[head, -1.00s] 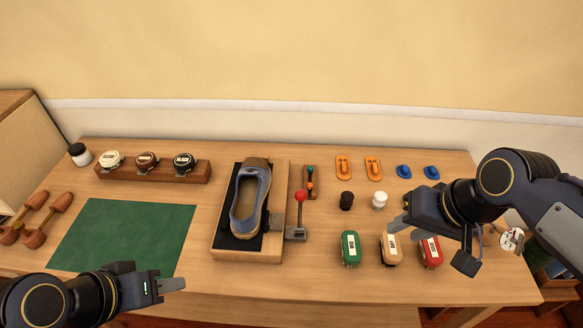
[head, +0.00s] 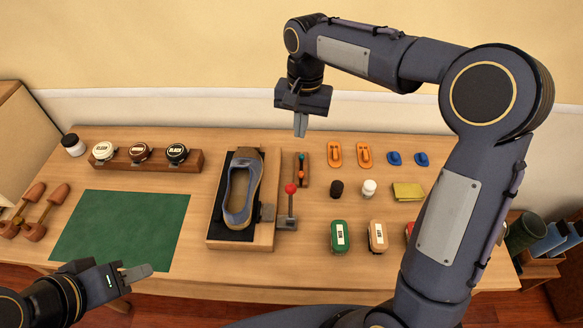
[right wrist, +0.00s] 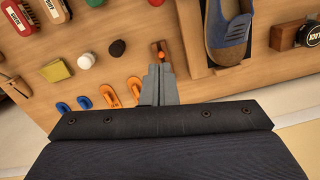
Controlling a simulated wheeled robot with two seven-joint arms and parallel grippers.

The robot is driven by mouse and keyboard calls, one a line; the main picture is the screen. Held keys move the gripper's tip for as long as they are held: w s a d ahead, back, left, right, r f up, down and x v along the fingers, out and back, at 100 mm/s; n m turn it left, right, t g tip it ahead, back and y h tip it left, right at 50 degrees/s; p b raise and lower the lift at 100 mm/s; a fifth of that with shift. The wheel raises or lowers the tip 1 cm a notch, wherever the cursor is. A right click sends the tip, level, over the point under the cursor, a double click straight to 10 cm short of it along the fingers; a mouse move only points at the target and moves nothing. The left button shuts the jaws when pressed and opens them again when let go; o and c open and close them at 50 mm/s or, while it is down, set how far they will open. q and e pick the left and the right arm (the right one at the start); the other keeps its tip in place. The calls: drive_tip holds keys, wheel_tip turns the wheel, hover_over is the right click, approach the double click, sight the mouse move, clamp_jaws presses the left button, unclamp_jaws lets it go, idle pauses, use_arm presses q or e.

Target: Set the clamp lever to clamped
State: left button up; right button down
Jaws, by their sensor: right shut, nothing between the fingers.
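The clamp lever (head: 290,203) has a red ball knob and stands upright on a grey base at the right side of a wooden shoe block (head: 242,243). A blue shoe (head: 241,188) lies on the block's black pad, with a grey clamp piece (head: 267,212) at its right side. My right gripper (head: 300,131) is shut and empty, pointing down above the table's back part, behind the lever. In the right wrist view its fingers (right wrist: 158,86) are together, near a small wooden rack, with the shoe to the right. My left gripper (head: 143,273) hangs at the front left, its fingers seeming together.
A small wooden rack (head: 302,170) with coloured-tipped tools stands just behind the lever. Brushes (head: 340,236), small jars (head: 369,189) and orange pieces (head: 335,154) lie to the right. A green mat (head: 120,230) lies clear at left. Polish tins sit in a wooden holder (head: 190,168).

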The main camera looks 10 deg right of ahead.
drive_tip(key=s+a+f+p, duration=0.2)
drive_tip(key=s+f, duration=0.1)
drive_tip(key=f, duration=0.7)
drive_tip(key=shift+s+a+f, duration=0.2)
drive_tip(key=shift+s+f, duration=0.2)
